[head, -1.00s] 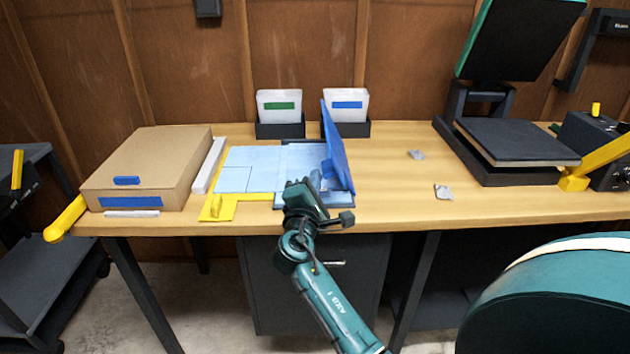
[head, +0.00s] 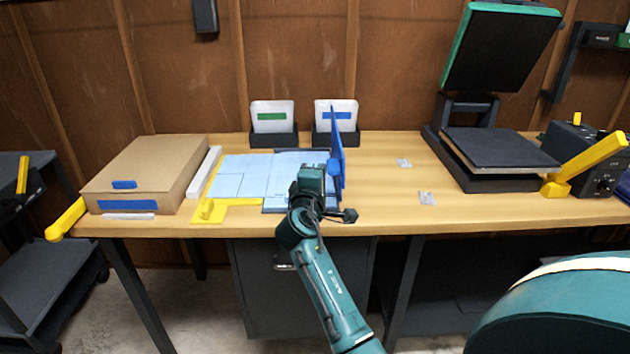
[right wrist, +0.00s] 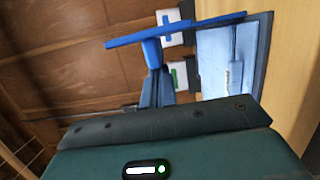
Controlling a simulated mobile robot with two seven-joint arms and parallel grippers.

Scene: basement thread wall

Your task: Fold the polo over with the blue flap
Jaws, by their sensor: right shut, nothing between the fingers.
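The light-blue polo (head: 245,175) lies flat on the folding board on the table, partly covered by my right arm in the head view. Part of it also shows in the right wrist view (right wrist: 213,60). The blue flap (head: 339,170) stands up nearly on edge at the board's right side. In the right wrist view the flap (right wrist: 205,26) runs across the top, seen almost edge-on. My right gripper (right wrist: 151,48) is shut and empty, its fingertips at the flap; I cannot tell if they touch. My left gripper is not in view.
The yellow panel (head: 208,210) edges the board at left. A cardboard box (head: 145,170) stands further left. Two label holders (head: 273,118) (head: 336,115) stand behind. A heat press (head: 500,150) is at right. Small grey scraps (head: 427,198) lie on otherwise clear table right of the flap.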

